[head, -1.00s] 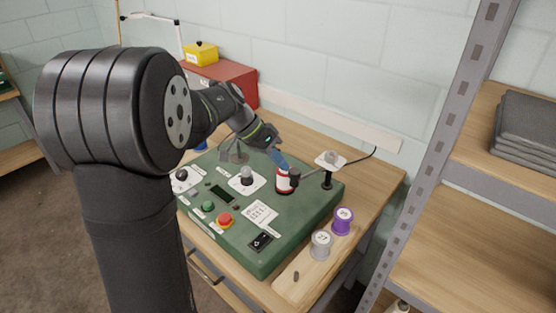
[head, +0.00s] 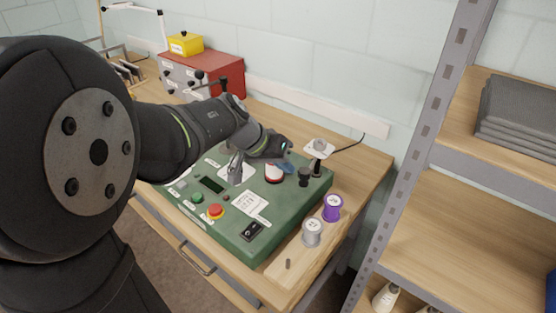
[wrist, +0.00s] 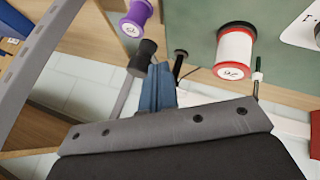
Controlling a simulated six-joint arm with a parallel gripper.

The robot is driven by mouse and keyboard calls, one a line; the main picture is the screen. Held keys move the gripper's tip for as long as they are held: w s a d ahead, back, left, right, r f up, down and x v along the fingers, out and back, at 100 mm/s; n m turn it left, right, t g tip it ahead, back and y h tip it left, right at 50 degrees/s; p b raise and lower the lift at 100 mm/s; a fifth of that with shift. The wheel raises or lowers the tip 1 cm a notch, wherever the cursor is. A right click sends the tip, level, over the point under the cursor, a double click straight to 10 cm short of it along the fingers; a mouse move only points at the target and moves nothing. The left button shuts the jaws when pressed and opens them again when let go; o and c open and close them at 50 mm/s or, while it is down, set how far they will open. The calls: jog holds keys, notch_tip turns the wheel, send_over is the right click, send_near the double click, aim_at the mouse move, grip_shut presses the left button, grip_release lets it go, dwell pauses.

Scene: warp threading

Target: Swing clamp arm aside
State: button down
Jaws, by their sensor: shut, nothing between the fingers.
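The clamp arm ends in a black knob (head: 305,177), which stands apart from the red and white spool (head: 274,173), on its right. The arm's black post (head: 317,166) is at the far right corner of the green machine. In the wrist view the black knob (wrist: 142,55) is beside my blue fingertips, and the red spool (wrist: 235,48) is across a gap. My gripper (head: 287,168) is shut with nothing in it, between the spool and the knob. In the wrist view its closed fingers (wrist: 158,70) overlap the knob's edge; I cannot tell whether they touch.
The green machine (head: 240,222) has dials and buttons on top. A purple spool (head: 332,208) and a grey spool (head: 312,232) stand on a wooden strip at the right. A metal shelf (head: 420,150) rises to the right. A red box (head: 215,75) stands behind.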

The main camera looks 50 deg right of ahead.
jog(key=shift+s, duration=0.55)
jog(key=w+a+r, duration=0.6)
jog(key=a+r, duration=0.1)
jog(key=r, duration=0.1)
jog(key=shift+w+a, duration=0.15)
dwell(0.3)
jog(key=s+d+f, duration=0.6)
jog(key=d+f, duration=0.1)
jog(key=f, duration=0.1)
dwell(0.6)
